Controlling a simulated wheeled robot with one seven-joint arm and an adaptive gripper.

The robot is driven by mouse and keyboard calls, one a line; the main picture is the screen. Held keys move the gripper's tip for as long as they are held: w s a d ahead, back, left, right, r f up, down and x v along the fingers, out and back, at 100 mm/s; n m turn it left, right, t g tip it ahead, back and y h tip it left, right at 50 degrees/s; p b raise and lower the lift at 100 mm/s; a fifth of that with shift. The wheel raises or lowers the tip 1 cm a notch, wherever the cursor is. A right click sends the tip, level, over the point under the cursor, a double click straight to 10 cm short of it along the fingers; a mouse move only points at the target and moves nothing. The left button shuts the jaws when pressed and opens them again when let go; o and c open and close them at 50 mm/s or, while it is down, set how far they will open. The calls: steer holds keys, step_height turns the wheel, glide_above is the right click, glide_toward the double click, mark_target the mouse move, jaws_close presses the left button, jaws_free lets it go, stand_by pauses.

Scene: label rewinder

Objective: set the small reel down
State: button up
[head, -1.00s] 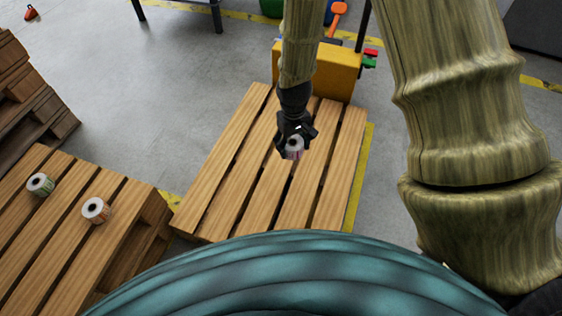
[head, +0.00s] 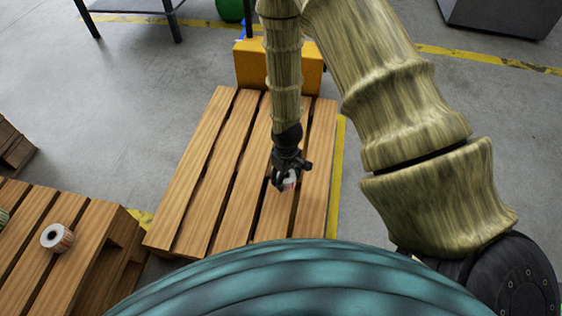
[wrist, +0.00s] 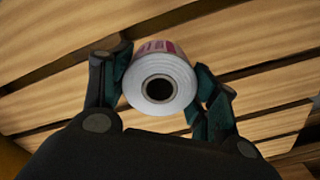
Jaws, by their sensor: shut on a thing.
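My gripper (head: 287,182) is over the middle pallet (head: 199,165) in the head view, towards its near right part. It is shut on the small reel (head: 290,180), which is mostly hidden by the fingers there. In the wrist view the small reel (wrist: 160,82) is white with a dark core and a pink-red printed side. One finger of my gripper (wrist: 155,90) presses on each side of it. Pallet slats lie behind the reel. I cannot tell whether the reel touches them.
A yellow-orange block (head: 250,65) stands at the far end of the middle pallet. The middle pallet's left slats are bare.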

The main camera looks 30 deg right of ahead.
steer(key=w+d+b, duration=0.1)
steer(key=w, duration=0.2)
steer(key=w+d+b, duration=0.1)
steer(key=w+d, duration=0.1)
steer(key=w, duration=0.1)
steer(key=w+d+f+b, duration=0.1)
steer(key=w+d+b, duration=0.1)
steer(key=w, duration=0.1)
steer(key=shift+w, duration=0.15)
steer(key=shift+f+b, duration=1.25)
steer(key=shift+f, duration=0.5)
steer(key=shift+f, duration=0.1)
steer(key=o, duration=1.1)
step_height(320, 180, up, 12)
steer(key=p, duration=0.6)
steer(key=shift+p, duration=0.35)
